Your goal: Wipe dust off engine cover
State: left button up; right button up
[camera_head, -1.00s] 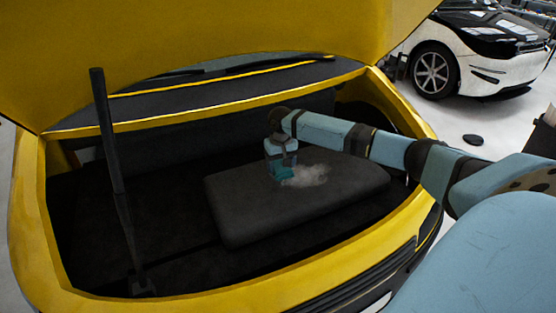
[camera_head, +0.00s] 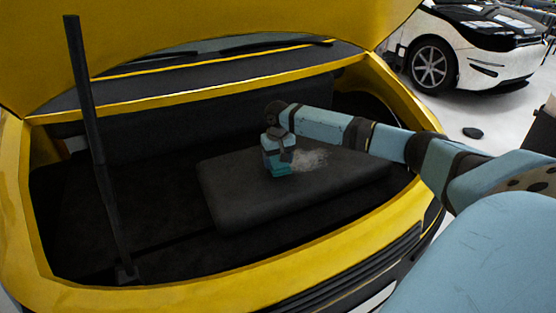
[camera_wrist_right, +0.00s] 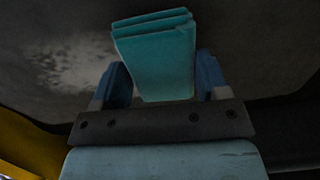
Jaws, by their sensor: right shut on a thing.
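The engine cover (camera_head: 235,205) is a dark, rounded block inside the open front bay of the yellow car. A pale grey dust patch (camera_head: 310,158) lies on its top; the patch also shows at the left of the right wrist view (camera_wrist_right: 65,65). My right gripper (camera_head: 278,162) is shut on a teal cloth or pad (camera_wrist_right: 155,60), whose free end sticks out past the fingers. In the head view the teal piece (camera_head: 281,170) is at the cover's top, just left of the dust; I cannot tell if it touches. My left gripper is out of view.
The yellow hood (camera_head: 200,25) is raised above the bay. A dark upright prop (camera_head: 90,140) stands at the bay's left. The yellow rim (camera_head: 190,285) surrounds the bay. A white and black car (camera_head: 480,55) stands behind at right.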

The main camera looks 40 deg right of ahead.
aim_at(325, 157)
jog(key=shift+f, duration=1.05)
dwell(0.4)
